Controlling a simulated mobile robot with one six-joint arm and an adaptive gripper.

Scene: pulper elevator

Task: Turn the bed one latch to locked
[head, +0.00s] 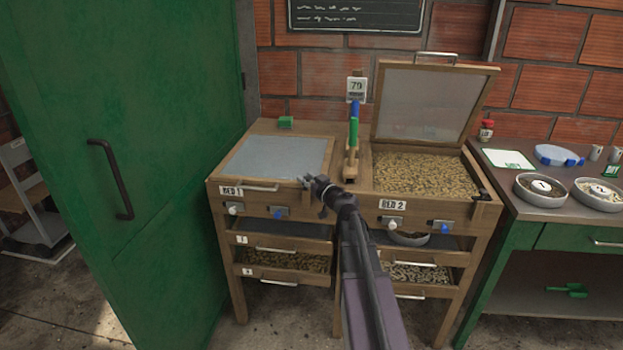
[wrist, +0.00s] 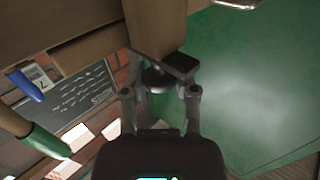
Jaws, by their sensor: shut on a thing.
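Bed one (head: 272,157), labelled BED 1, has its grey-panelled lid down flat. My gripper (head: 313,184) is at its front right corner and mostly hides the bed one latch in the head view. In the wrist view, my gripper (wrist: 160,90) is shut on the latch (wrist: 180,66), a dark knob with a short flat bar on a wooden part. The latch's exact turn is hard to tell. Bed two (head: 425,175), labelled BED 2, has its lid (head: 425,104) raised and is full of beans. A dark latch (head: 481,194) shows at its front right corner.
A green door (head: 110,170) with a dark handle stands close on the left. A post with green and blue handles (head: 353,130) rises between the beds. A side table (head: 540,205) with bowls is at the right. Drawers sit below the beds.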

